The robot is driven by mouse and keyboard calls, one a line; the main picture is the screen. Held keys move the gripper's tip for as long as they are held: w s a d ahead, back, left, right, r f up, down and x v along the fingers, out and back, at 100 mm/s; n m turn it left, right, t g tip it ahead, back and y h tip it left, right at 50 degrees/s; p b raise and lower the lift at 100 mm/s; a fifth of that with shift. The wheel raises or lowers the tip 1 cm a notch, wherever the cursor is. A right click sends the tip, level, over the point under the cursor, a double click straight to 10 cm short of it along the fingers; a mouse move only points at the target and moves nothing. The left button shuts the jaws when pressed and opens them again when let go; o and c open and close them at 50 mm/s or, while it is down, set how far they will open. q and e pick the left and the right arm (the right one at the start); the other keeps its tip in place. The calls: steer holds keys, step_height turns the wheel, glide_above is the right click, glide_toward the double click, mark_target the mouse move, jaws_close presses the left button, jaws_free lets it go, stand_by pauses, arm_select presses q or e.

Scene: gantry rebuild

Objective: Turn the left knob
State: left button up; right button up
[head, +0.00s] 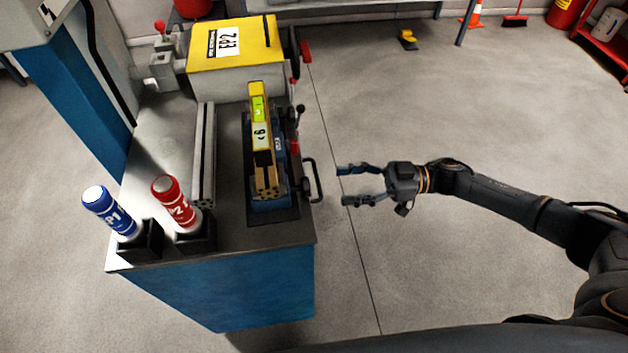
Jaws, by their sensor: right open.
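The grey-topped, blue-sided bench (225,290) stands at the left and carries a machine with a yellow EP2 block (237,48). On its right side I see a small black ball-ended lever (300,110), a red part (306,52) and a black looped handle (313,181). I cannot tell which of these, if any, is the left knob. My right gripper (343,186) is open and empty. Its two fingers point left towards the looped handle, with a gap between them, and touch nothing. My left gripper is out of view.
A blue EP1 bottle (108,211) and a red EP2 bottle (173,200) lean in black holders at the bench's front left. A yellow device (264,140) with a green display sits in a blue vise. The floor right of the bench is mostly clear.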

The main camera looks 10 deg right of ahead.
mark_target(300, 188)
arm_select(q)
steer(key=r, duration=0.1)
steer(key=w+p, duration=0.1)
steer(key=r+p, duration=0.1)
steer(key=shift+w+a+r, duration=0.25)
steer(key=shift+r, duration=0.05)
arm_select(e)
steer(key=a, duration=0.8)
steer(key=shift+w, duration=0.4)
steer(key=shift+d, duration=0.1)
steer(key=shift+c, duration=0.5)
steer(key=c, duration=1.1)
arm_select(q)
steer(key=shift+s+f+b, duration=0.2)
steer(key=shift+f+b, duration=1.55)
steer(key=shift+b, duration=0.05)
arm_select(e)
steer(key=shift+o, duration=0.2)
steer(key=shift+n, duration=2.2)
